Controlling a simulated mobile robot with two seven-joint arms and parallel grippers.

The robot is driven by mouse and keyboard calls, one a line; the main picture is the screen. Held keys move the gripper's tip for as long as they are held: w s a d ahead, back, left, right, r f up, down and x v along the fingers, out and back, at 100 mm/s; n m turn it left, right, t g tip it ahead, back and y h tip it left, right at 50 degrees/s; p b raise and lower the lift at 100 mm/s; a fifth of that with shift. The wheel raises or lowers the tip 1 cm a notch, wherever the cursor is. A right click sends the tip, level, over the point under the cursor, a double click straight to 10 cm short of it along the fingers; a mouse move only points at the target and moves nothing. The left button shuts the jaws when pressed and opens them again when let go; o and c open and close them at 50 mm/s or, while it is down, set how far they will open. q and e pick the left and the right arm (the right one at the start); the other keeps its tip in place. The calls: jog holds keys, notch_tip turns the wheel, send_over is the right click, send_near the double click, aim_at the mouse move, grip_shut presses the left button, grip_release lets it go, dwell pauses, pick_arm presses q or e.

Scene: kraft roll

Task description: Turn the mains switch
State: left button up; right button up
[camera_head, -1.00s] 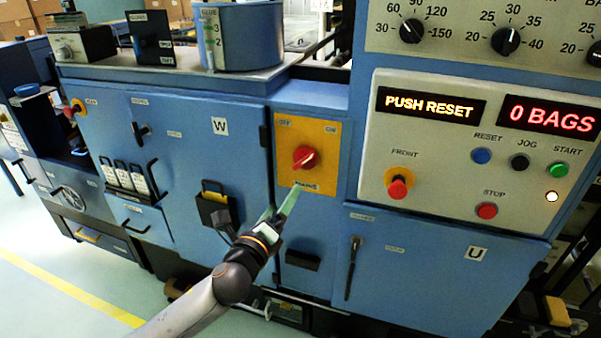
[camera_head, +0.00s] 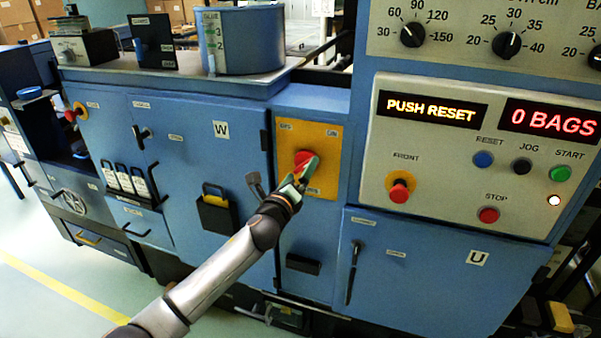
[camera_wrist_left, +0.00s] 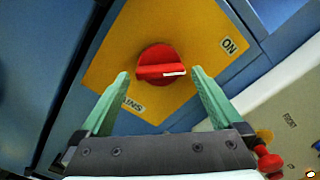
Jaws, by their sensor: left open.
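In the wrist view the open green fingers (camera_wrist_left: 160,78) stand on either side of the knob, with gaps visible. My right gripper is not in view.
Right of the plate is a control panel with a red FRONT knob (camera_head: 399,190), a red STOP button (camera_head: 489,215) and a display reading PUSH RESET (camera_head: 432,107). Cabinet handles and a black holder (camera_head: 216,212) are on the left door.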

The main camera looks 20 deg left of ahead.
pick_arm(q)
jog(key=shift+w, duration=0.4)
jog(key=c, duration=1.2)
